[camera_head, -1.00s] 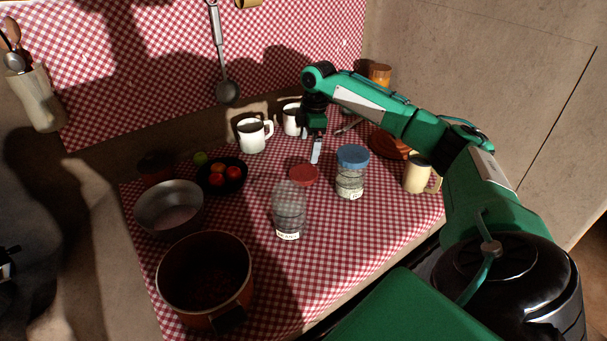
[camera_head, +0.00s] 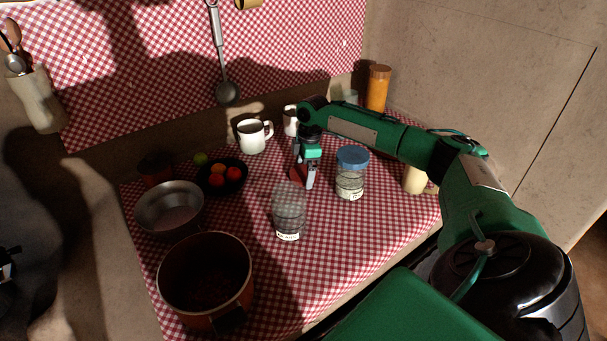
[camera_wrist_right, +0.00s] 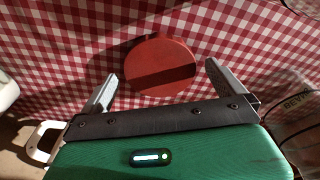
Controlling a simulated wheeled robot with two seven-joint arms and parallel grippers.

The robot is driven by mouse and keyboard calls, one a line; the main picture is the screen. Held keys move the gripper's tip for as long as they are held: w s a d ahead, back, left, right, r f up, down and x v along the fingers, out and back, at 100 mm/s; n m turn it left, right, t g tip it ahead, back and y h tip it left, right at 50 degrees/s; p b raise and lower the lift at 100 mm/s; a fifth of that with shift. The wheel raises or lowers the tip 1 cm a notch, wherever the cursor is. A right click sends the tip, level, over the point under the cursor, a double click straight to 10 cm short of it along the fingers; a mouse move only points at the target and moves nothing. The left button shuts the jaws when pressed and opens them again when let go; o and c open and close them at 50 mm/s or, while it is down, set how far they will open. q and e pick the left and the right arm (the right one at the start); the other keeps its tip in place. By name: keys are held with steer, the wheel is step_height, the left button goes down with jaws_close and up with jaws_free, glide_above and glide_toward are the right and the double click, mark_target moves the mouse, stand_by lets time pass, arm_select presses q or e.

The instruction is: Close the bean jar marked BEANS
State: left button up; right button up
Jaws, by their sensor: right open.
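The bean jar (camera_head: 289,212) is a clear glass jar standing upright and open on the checked cloth, with a small label low on its front. In the right wrist view its label, partly reading BEANS (camera_wrist_right: 297,104), shows at the right edge. A round red lid (camera_wrist_right: 160,62) lies flat on the cloth behind the jar; in the head view the red lid (camera_head: 295,180) is partly hidden by my gripper. My right gripper (camera_head: 304,180) is open and empty, pointing down over the lid, its fingers apart on either side of it (camera_wrist_right: 160,76). My left gripper does not show.
A blue-lidded jar (camera_head: 351,174) stands close right of my gripper. White mugs (camera_head: 252,137) are behind. A dark fruit bowl (camera_head: 222,187), a metal bowl (camera_head: 169,222) and a large pot (camera_head: 205,276) stand left.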

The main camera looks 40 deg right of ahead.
mark_target(304, 173)
steer(key=shift+f, duration=0.35)
steer(key=c, duration=0.9)
steer(key=shift+r, duration=0.1)
steer(key=shift+c, duration=0.2)
step_height(304, 173, up, 20)
